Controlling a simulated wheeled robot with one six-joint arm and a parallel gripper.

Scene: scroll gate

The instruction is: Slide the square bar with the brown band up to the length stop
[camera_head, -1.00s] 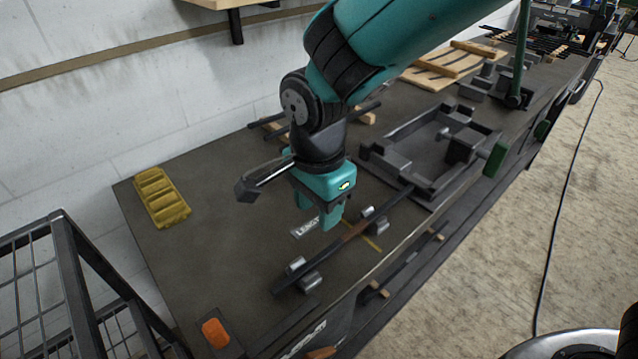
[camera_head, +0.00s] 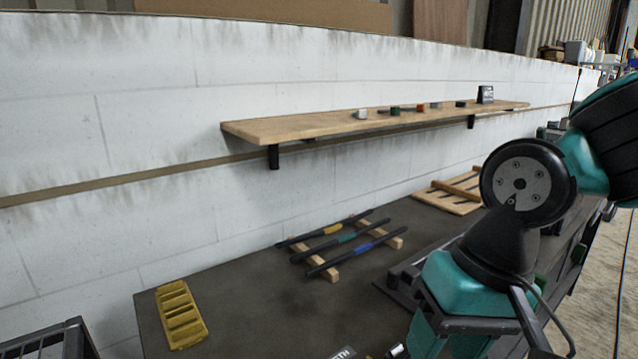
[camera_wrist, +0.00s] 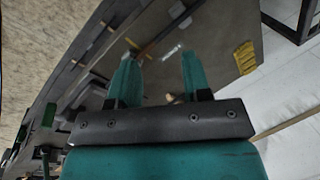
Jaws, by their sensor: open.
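My gripper (camera_head: 446,346) is at the lower right of the head view, pointing down, its fingertips cut off by the bottom edge. In the wrist view my gripper (camera_wrist: 159,62) has its two teal fingers well apart, with nothing held between them. The dark bar with the brown band (camera_wrist: 161,36) runs slantwise on the bench beyond the fingertips in the wrist view, apart from them as far as I can tell. The band is small and blurred there. A white label (camera_wrist: 172,52) lies beside the bar. The head view does not show the bar, and I cannot make out the length stop.
Three bars with yellow, green and blue bands (camera_head: 342,244) lie on wooden rests (camera_head: 394,242). A yellow tray (camera_head: 180,314) stands at the bench's left end. A wooden shelf (camera_head: 300,128) with small objects hangs on the wall. Bare bench top lies between tray and rests.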

